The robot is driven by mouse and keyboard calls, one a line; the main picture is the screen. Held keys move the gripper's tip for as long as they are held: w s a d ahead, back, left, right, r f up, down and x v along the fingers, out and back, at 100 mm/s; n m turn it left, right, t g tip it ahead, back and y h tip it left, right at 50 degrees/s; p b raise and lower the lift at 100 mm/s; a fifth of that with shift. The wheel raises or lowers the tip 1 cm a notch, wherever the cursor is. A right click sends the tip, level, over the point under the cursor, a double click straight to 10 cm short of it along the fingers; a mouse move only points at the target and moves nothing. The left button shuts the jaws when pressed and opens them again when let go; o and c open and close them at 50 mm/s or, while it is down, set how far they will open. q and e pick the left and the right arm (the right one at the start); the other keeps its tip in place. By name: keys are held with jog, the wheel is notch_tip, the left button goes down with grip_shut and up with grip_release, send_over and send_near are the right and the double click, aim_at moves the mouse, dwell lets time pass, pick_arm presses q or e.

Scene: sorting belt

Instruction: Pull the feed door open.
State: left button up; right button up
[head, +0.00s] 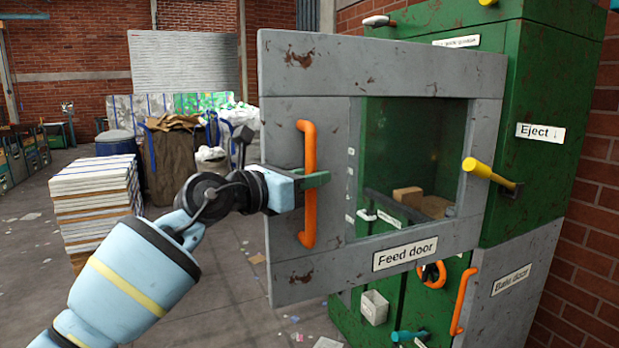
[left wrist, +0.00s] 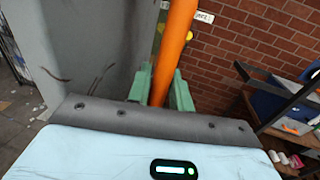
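The grey, rust-spotted feed door (head: 285,95) stands swung out from the green machine (head: 545,90), its left edge well clear of the machine body. Through its window, cardboard (head: 408,196) shows inside. An upright orange handle (head: 308,225) is fixed on the door's left part. My left gripper (head: 316,181) is at the middle of this handle. In the left wrist view the orange bar (left wrist: 172,45) runs between the two green fingers (left wrist: 163,90), which are close on both sides of it. The finger tips are partly hidden behind the bar. My right gripper is not in view.
A yellow lever (head: 480,168) sticks out at the right. Below are an orange handle (head: 463,300) and the bale door (head: 515,300). Stacked boards (head: 97,205) and a brown sack (head: 172,160) stand at the left. The floor (head: 225,270) before the door is mostly clear.

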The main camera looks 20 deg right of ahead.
pick_arm(q)
jog(key=o, duration=0.3)
jog(key=p+v, duration=0.1)
jog(key=v, duration=0.6)
jog(key=shift+s+a, duration=0.15)
jog(key=shift+a, duration=0.2)
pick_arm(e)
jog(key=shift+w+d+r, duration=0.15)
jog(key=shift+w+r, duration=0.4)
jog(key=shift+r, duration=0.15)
